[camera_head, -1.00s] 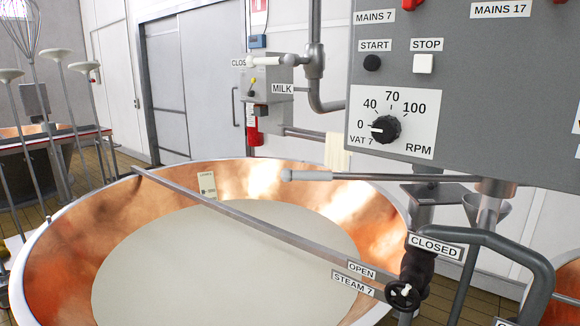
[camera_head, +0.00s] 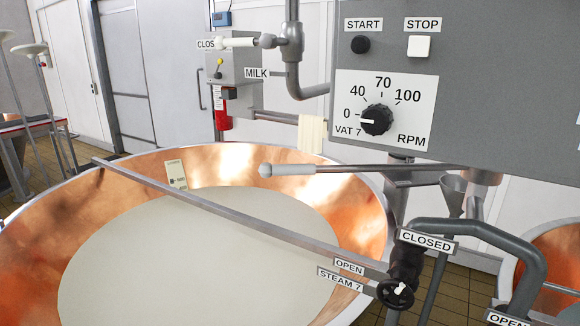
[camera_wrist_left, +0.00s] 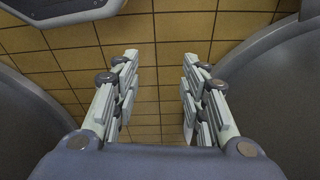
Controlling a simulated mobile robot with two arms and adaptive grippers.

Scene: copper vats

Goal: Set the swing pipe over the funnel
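A thin grey pipe with a white sleeve on its left end (camera_head: 288,170), likely the swing pipe, runs level below the control panel. Its white end hangs above the copper vat (camera_head: 365,205), and its right end reaches a fitting under the panel. A grey metal funnel (camera_head: 454,186) stands behind and below the pipe's right part, partly covered by it and the nearby pipework. My left gripper (camera_wrist_left: 160,75) is open and empty in the left wrist view, pointing down over floor tiles. Neither gripper shows in the head view, and my right gripper is in no frame.
A flat bar (camera_head: 215,206) crosses the vat to a steam valve handwheel (camera_head: 395,293). A thick dark pipe (camera_head: 490,232) bends at the right. The control panel (camera_head: 500,95) overhangs the upper right. Another copper vat (camera_head: 555,260) stands far right.

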